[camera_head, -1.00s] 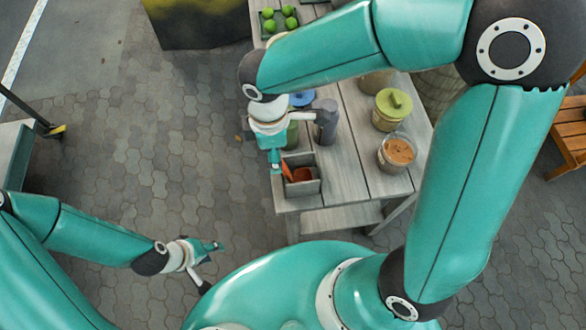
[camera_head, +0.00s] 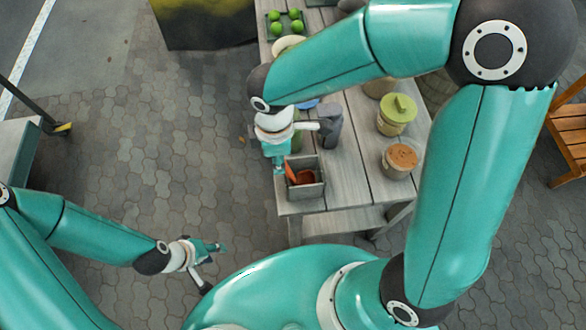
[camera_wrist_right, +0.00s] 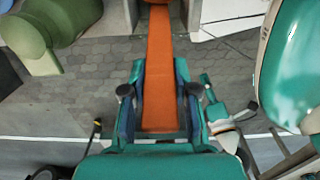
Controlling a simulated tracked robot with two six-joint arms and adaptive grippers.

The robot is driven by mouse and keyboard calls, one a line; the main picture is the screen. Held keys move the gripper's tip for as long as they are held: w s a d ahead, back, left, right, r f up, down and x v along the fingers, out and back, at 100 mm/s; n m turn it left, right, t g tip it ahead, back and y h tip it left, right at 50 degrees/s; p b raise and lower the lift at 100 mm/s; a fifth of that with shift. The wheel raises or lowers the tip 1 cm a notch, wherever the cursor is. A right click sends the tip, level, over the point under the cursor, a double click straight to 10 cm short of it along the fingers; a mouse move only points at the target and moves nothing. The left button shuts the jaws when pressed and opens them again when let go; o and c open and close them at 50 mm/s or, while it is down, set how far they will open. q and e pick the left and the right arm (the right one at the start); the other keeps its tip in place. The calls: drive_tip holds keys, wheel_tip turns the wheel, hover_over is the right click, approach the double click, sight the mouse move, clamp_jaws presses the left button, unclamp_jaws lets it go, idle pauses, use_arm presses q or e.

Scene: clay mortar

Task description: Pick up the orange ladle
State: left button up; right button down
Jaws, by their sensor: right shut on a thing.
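The orange ladle (camera_head: 305,177) stands in a small grey open box (camera_head: 318,191) at the near-left corner of the table in the head view. Its bowl end shows inside the box. In the right wrist view its flat orange handle (camera_wrist_right: 160,75) runs straight between the two fingers. My right gripper (camera_head: 279,167) is at the left side of the box and is shut on the handle; its fingers also show in the right wrist view (camera_wrist_right: 160,108). My left gripper (camera_head: 220,248) is over the paving, well away from the ladle; its jaw opening is unclear.
A grey bottle (camera_head: 330,124) stands just behind the box, beside the partly hidden green container (camera_wrist_right: 50,28). A yellow-lidded jar (camera_head: 397,114) and a brown-topped jar (camera_head: 399,160) stand to the right on the table (camera_head: 355,175). Green fruits (camera_head: 276,27) are at the back.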

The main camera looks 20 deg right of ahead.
drive_tip(key=shift+r, duration=0.1)
wheel_tip(320, 180, up, 20)
idle(0.6)
drive_tip(key=c, duration=1.6)
unclamp_jaws()
clamp_jaws()
